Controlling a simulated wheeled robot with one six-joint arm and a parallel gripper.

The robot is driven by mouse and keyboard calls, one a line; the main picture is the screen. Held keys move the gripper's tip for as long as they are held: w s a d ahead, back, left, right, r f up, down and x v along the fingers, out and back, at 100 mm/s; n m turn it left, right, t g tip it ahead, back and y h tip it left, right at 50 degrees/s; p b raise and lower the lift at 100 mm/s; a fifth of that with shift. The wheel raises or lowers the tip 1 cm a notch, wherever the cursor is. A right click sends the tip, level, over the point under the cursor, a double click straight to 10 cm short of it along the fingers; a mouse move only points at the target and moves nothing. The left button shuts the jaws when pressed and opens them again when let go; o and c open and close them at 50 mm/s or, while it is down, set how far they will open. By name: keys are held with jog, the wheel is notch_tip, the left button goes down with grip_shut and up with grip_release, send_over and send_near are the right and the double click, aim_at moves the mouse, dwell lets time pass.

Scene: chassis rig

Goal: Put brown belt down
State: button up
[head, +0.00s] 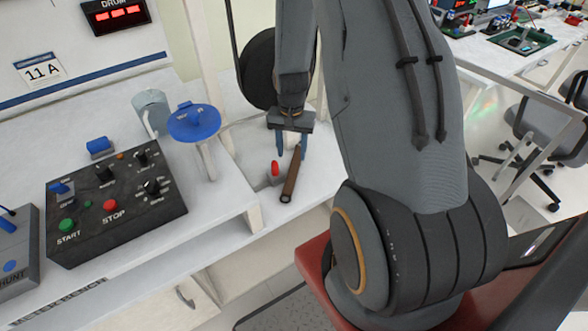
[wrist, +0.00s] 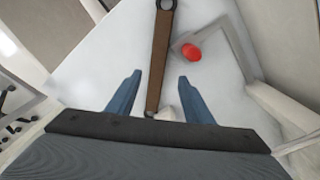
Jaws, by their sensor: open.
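The brown belt (head: 291,176) is a narrow brown strip with a dark ring at its near end. In the head view it lies on the white bench surface below my gripper. In the wrist view the belt (wrist: 158,60) runs lengthwise between the two blue fingers, with clear space on both sides. My gripper (head: 291,153) is open and points down over the belt's far end. It also shows in the wrist view (wrist: 155,92), fingers spread and apart from the belt. The belt's far end partly hides behind the gripper in the head view.
A red knob (head: 275,168) stands just left of the belt; the red knob (wrist: 191,52) is close to it in the wrist view. A blue-topped post (head: 194,122) and a black control box (head: 117,203) stand further left. The bench's front edge is near the belt.

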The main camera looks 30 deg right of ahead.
aim_at(294, 169)
jog(key=shift+s+d+f+p, duration=0.1)
jog(key=shift+f+p, duration=0.3)
jog(key=shift+f, duration=1.4)
jog(key=shift+s+d+f+p, duration=0.1)
jog(key=shift+f+p, duration=0.25)
jog(key=shift+f, duration=1.4)
jog(key=shift+c, duration=0.4)
grip_shut()
